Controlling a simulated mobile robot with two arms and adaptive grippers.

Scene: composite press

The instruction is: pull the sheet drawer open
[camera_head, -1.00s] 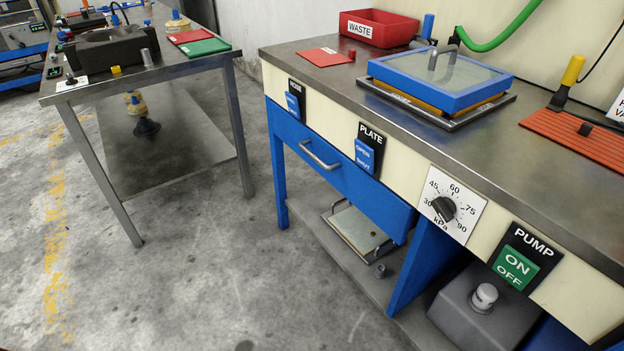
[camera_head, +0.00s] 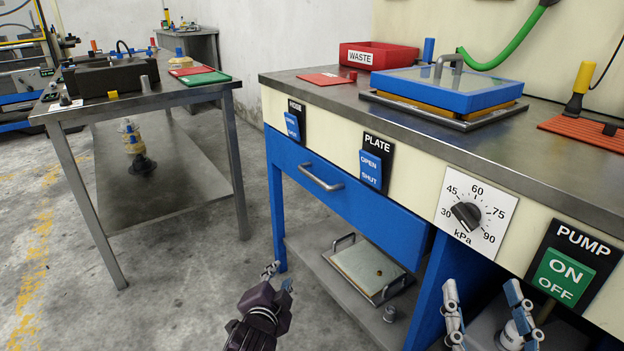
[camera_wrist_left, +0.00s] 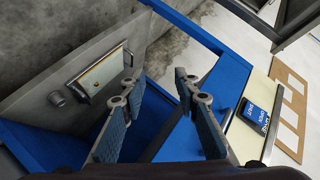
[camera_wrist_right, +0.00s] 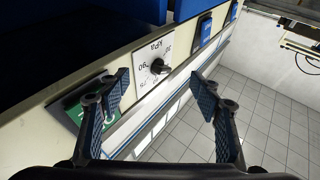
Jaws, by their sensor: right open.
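The sheet drawer (camera_head: 370,212) is the blue front under the bench top in the head view. It looks shut, flush with the blue frame. Its metal bar handle (camera_head: 321,178) is uncovered and nothing holds it. My left gripper (camera_head: 279,277) is open and empty, low in front of the bench and below the handle. It also shows open in the left wrist view (camera_wrist_left: 156,80), with blue bench parts beyond its fingers. My right gripper (camera_head: 482,286) is open and empty in front of the bench, below the kPa dial. In the right wrist view (camera_wrist_right: 163,80) its fingers are wide apart.
HOSE (camera_head: 293,122) and PLATE (camera_head: 375,162) switches sit above the drawer. The kPa dial (camera_head: 466,216) and PUMP switch (camera_head: 570,268) are to the right. A framed plate (camera_head: 365,265) lies on the lower shelf. Clear floor (camera_head: 190,300) lies between this bench and the left table (camera_head: 60,116).

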